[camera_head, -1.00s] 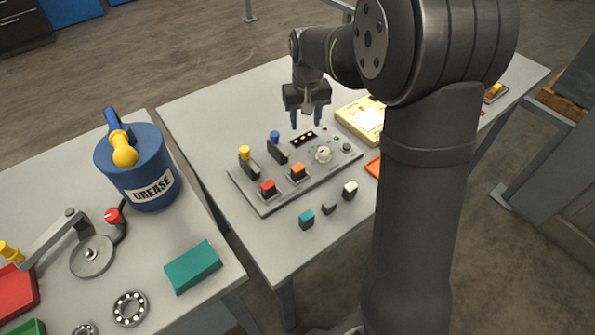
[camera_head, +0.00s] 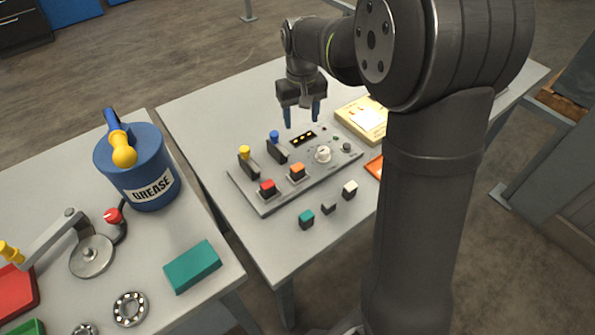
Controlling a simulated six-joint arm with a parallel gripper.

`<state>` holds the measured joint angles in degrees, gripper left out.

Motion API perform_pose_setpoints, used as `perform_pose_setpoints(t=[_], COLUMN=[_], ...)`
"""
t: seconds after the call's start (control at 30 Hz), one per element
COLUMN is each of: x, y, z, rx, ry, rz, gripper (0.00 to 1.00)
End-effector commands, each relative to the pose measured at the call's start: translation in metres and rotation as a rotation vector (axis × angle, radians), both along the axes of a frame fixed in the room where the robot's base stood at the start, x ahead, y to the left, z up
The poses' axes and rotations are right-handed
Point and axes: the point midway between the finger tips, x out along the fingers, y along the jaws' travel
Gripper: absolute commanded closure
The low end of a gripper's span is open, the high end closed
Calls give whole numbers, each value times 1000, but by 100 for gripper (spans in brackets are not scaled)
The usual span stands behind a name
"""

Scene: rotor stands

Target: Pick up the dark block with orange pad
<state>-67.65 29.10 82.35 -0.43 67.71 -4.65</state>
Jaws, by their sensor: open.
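The dark block with an orange pad (camera_head: 297,172) stands on the front part of the grey control panel (camera_head: 265,206). To its left stands a similar dark block with a red pad (camera_head: 267,188). My gripper (camera_head: 302,122) points down with its two blue fingers apart and nothing between them. It shows above the back of the panel, behind the orange-pad block in the picture and clear of it.
Teal-topped (camera_head: 306,219), dark (camera_head: 329,207) and white-topped (camera_head: 350,190) pieces stand in front. A blue grease bucket (camera_head: 150,180) is on the left table.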

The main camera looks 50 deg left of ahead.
Motion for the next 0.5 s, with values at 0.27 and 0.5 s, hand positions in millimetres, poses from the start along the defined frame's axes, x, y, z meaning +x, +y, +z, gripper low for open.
perform_pose_setpoints(t=[0.27,0.5], x=[-56,-61], y=[-33,-43], z=[79,57], rx=[-116,-139], ry=[23,31], rz=[277,308], gripper=[45,45])
